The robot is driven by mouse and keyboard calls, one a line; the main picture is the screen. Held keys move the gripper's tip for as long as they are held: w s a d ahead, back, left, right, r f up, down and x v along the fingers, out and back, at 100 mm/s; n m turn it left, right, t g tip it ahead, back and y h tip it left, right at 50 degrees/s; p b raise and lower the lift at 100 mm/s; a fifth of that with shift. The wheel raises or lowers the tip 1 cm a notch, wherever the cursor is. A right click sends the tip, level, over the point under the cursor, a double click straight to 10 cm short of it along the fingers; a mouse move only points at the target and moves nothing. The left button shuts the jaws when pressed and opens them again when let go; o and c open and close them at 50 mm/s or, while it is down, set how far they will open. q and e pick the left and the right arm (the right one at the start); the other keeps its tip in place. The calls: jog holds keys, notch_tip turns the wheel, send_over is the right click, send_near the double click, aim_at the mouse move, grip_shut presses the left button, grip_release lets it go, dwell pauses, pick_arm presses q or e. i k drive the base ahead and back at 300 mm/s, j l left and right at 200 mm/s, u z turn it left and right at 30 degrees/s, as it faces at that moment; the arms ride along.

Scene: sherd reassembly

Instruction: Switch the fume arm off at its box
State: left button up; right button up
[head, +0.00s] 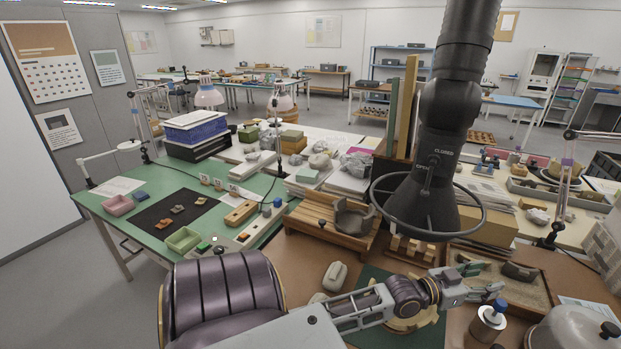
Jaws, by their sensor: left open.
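The fume arm (432,190) is a thick black duct that comes down from the top right. It ends in a flared hood with a ring around its rim, and "CLOSED" and "OPEN" marks show on its neck. I cannot clearly identify its switch box. A small pale panel (203,247) with coloured buttons lies at the green table's front edge, but I cannot tell if it belongs to the fume arm. My left gripper (481,281) is open and empty, below and right of the hood, near a blue-topped white jar (489,321). My right gripper is out of view.
A wooden cradle (328,232) with a dark sherd stands left of the hood. A sand tray (520,288) lies right of my left gripper, and a grey dome (573,332) is in the near right corner. The green table (143,237) holds small bins and a dark mat.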

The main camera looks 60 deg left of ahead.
aim_at(204, 246)
jog(key=u, duration=3.05)
